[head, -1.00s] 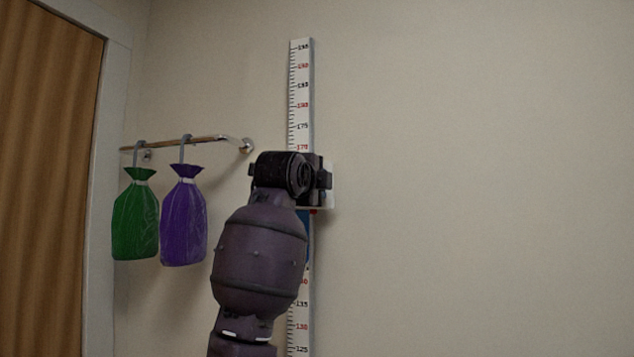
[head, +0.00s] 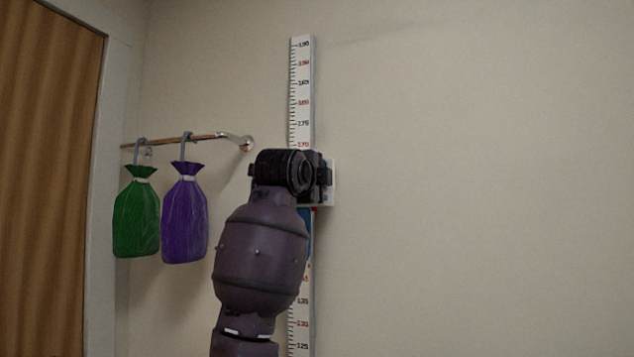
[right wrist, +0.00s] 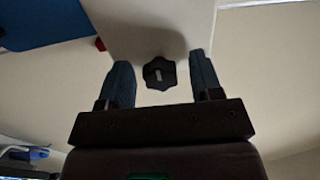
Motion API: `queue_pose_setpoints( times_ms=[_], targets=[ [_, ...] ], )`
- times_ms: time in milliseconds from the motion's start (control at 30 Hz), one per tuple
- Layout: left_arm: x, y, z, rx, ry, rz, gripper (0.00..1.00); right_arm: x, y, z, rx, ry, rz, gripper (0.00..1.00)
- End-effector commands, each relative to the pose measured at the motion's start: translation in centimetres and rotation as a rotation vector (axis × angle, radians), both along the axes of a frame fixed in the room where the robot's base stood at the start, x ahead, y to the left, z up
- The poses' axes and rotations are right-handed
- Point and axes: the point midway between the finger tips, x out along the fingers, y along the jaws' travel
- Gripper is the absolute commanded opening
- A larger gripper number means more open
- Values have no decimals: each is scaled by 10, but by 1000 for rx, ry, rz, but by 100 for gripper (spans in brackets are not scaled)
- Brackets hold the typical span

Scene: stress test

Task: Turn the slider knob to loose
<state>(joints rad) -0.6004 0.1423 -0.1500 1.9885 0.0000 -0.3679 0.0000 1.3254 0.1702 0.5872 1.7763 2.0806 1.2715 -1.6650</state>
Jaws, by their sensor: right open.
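The black slider knob (right wrist: 159,73) shows in the right wrist view, with a pale mark on its face. It sits on a white slider plate (right wrist: 140,25). My right gripper (right wrist: 163,78) is open, with one finger on each side of the knob and gaps between. In the head view my right arm covers the knob, and only the edge of the white slider plate (head: 329,185) shows beside my wrist on the height ruler (head: 302,100). My left gripper is not in view.
A wall rail (head: 200,139) to the left carries a green bag (head: 136,215) and a purple bag (head: 184,215). A brown curtain or door (head: 45,180) stands at the far left. The wall to the right is bare. A blue part (right wrist: 40,22) lies beside the plate.

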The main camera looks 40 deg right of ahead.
Motion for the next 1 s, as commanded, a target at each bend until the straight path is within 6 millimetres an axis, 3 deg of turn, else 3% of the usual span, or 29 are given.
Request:
queue_pose_setpoints(
  times_ms=[267,700,1000],
  targets=[
    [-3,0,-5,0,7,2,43,-5,11,-1,-2,-1,1,59],
    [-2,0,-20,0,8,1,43,-40,78,-1,0,-1,2,59],
    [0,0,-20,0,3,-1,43,-50,96,0,0,0,0,59]
  ],
)
